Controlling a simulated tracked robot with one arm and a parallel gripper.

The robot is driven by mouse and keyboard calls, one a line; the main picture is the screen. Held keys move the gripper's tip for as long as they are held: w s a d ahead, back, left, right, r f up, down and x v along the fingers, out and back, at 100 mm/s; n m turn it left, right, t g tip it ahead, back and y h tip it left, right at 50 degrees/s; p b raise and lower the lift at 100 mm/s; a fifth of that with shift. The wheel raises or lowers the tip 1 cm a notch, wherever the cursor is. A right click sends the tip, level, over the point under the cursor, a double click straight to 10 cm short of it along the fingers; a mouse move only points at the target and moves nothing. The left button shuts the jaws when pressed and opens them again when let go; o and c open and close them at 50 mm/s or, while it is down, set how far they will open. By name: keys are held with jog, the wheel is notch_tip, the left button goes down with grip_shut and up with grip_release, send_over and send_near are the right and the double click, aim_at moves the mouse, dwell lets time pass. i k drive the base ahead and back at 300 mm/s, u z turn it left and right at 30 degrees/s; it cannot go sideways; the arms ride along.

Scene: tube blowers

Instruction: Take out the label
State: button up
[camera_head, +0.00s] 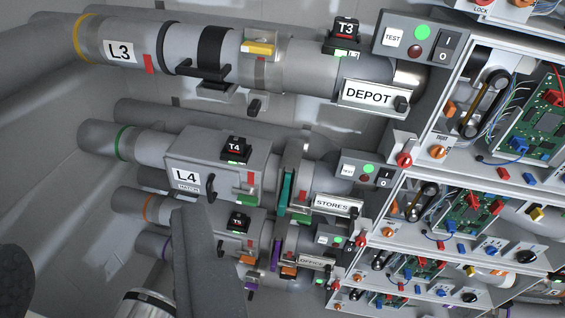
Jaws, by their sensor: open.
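Several white labels sit in grey holders on the tube ends. The DEPOT label (368,95) is on the top tube, with a black knob at its right end. The STORES label (332,206) is on the tube below it. The OFFICE label (312,262) is lower and smaller. All three sit in their holders; which one the task means cannot be told. My gripper (105,250) is at the lower left, partly cut off by the frame, open and with nothing seen in it. It is apart from the labels in the picture.
Tubes marked L3 (120,51) and L4 (186,177) run along the wall, with T3 (346,30) and T4 (235,147) units on top. A TEST switch box (418,40) adjoins the DEPOT label. Open racks of circuit boards (545,105) fill the right side. Bare wall shows at left.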

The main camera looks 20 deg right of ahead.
aim_at(353, 207)
jog(key=z, duration=1.3)
jog(key=k, duration=1.35)
jog(key=u, duration=0.25)
jog(key=i, duration=1.7)
